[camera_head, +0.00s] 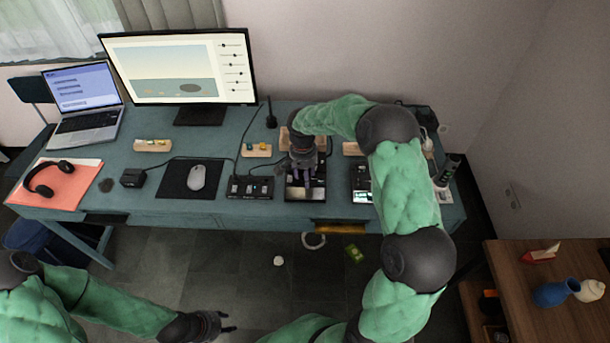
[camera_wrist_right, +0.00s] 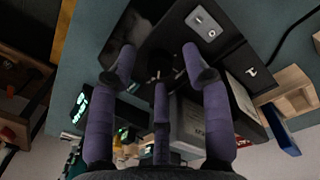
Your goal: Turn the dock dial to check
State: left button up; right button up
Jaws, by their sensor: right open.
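A black dock-like box (camera_head: 292,193) stands at the front of the teal desk, under my right gripper (camera_head: 305,192). In the right wrist view the dark box (camera_wrist_right: 228,58) carries a light switch plate (camera_wrist_right: 203,24). My right gripper (camera_wrist_right: 158,65) is open, its purple fingers spread over the box. A small pointed part shows between the fingertips; I cannot tell whether it is the dial or whether a finger touches it. The dial's setting cannot be read. My left gripper (camera_head: 229,321) is open and empty, low in the head view, away from the desk.
A second black box (camera_head: 250,187) stands just left of the dock, and another device (camera_head: 362,183) to its right. A mouse (camera_head: 197,177) lies on a dark mat. Wooden holders (camera_head: 257,150) stand behind. The monitor (camera_head: 180,68) and laptop (camera_head: 85,100) are farther left.

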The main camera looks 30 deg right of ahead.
aim_at(303, 178)
notch_tip(303, 178, up, 12)
jog(key=shift+w+a, duration=0.2)
jog(key=shift+w, duration=0.05)
jog(key=shift+f, duration=0.1)
dwell(0.5)
